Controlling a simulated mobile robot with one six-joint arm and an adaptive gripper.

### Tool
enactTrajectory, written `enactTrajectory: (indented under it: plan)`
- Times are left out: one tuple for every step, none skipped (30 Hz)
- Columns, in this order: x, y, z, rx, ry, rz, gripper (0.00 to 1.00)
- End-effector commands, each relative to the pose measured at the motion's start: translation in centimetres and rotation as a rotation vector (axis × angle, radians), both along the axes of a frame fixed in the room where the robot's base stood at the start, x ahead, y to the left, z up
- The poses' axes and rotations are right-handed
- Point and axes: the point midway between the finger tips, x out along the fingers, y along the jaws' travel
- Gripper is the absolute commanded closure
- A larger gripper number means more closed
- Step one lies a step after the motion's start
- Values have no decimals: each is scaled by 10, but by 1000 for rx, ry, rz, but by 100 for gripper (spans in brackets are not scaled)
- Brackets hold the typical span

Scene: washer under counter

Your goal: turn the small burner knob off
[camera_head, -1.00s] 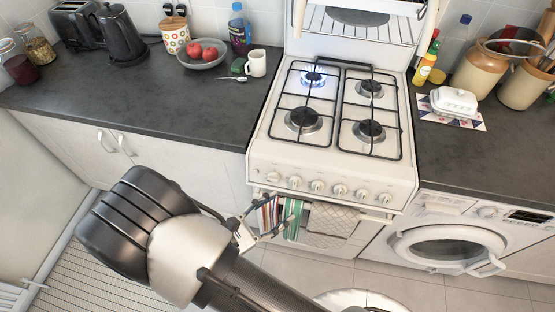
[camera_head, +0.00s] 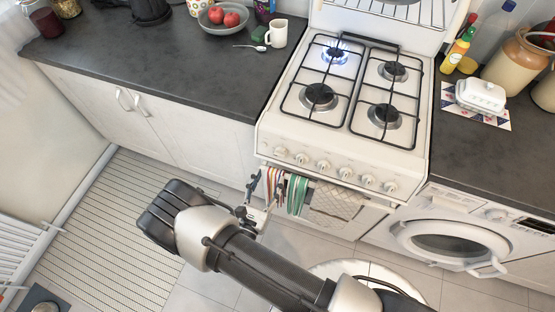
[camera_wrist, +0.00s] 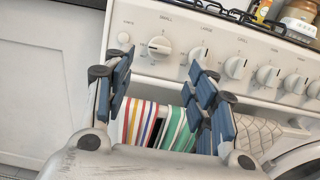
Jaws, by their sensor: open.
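The small burner knob (camera_wrist: 160,46) is a white round dial under the "SMALL" label in the wrist view. In the head view it is the leftmost knob (camera_head: 281,153) on the white stove's front panel. The back left burner (camera_head: 335,56) has a blue flame. My gripper (camera_head: 266,184) is in front of the stove, just below the panel's left end. In the wrist view its blue-padded fingers (camera_wrist: 165,75) are spread apart and empty. The knob shows between and beyond the fingertips, apparently untouched. The right finger partly covers the adjacent knob.
Striped towels (camera_wrist: 155,125) and a quilted cloth (camera_head: 335,203) hang below the panel, close to my fingers. More knobs (camera_wrist: 235,67) run to the right. A washer (camera_head: 450,240) stands right of the stove.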

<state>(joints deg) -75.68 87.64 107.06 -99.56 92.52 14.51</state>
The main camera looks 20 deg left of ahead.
Motion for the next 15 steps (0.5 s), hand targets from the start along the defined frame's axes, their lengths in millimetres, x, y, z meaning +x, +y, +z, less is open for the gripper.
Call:
enactTrajectory:
  plan:
    - [13, -2, -1, 1, 0, -7, 48]
    - [20, -3, -1, 1, 0, -8, 48]
    - [28, -4, -1, 2, 0, -9, 48]
    - [34, -5, -1, 2, 0, -7, 48]
    - [40, -5, -1, 2, 0, -7, 48]
    - [48, -5, -1, 2, 0, -7, 48]
    - [53, -5, -1, 1, 0, -6, 48]
    - [58, -6, -1, 1, -1, -7, 48]
    - [64, -6, -1, 2, -1, -5, 48]
    - [68, -6, -1, 2, 0, -5, 48]
    - [71, -6, -1, 1, 0, -4, 48]
    - [76, -6, 0, 1, 0, -4, 48]
    - [78, -7, 0, 0, 0, -4, 48]
    - [80, -7, 0, 1, 0, -3, 48]
    - [82, -6, 0, 1, 0, -2, 48]
